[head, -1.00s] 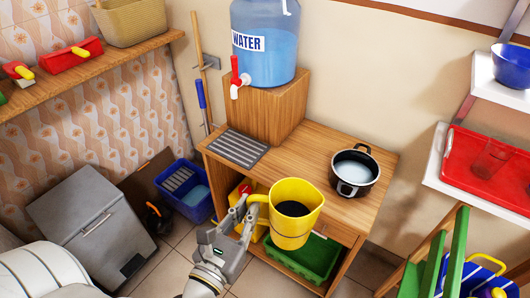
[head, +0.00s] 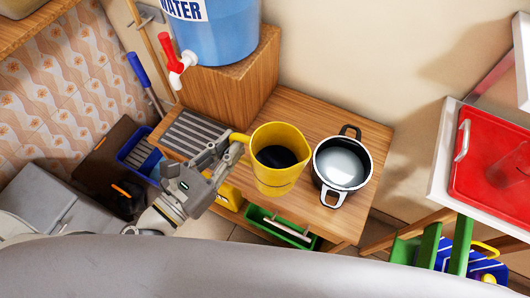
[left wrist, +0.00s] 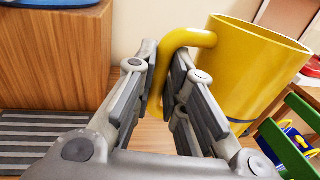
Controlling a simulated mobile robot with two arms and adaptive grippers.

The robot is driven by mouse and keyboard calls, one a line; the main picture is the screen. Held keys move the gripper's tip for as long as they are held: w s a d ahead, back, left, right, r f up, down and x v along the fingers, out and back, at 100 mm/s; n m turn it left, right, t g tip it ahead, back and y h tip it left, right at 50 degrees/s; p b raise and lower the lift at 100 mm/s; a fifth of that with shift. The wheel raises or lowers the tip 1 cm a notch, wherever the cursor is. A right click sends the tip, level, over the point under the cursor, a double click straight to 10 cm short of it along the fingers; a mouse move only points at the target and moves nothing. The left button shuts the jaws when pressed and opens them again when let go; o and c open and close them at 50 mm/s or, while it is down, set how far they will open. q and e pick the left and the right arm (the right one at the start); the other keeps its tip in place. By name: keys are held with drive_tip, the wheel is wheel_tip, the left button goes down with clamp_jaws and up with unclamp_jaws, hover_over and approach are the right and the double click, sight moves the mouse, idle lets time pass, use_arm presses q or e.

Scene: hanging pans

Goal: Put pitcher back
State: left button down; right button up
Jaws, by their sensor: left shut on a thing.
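The yellow pitcher (head: 276,178) is upright, with a dark inside, over the wooden table just left of the pot. My left gripper (head: 236,146) is shut on its handle, on the pitcher's left side. In the left wrist view the fingers (left wrist: 159,62) close around the yellow handle (left wrist: 186,38), and the pitcher body (left wrist: 250,70) is at the right. I cannot tell whether its base touches the table; a small gap between the two is possible. My right gripper is not in view.
A red tray (head: 490,165) is on the right shelf.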

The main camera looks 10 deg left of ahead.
use_arm(q)
drive_tip(key=w+a+f, duration=0.1)
drive_tip(key=w+f, duration=0.2)
drive_tip(key=f, duration=0.1)
drive_tip(key=w+a+f+m+h, duration=0.1)
drive_tip(key=w+f, duration=0.3)
drive_tip(key=w+a+f+g+h, duration=0.1)
drive_tip(key=w+f, duration=0.3)
drive_tip(key=shift+w+a, duration=0.15)
drive_tip(key=shift+w, duration=0.1)
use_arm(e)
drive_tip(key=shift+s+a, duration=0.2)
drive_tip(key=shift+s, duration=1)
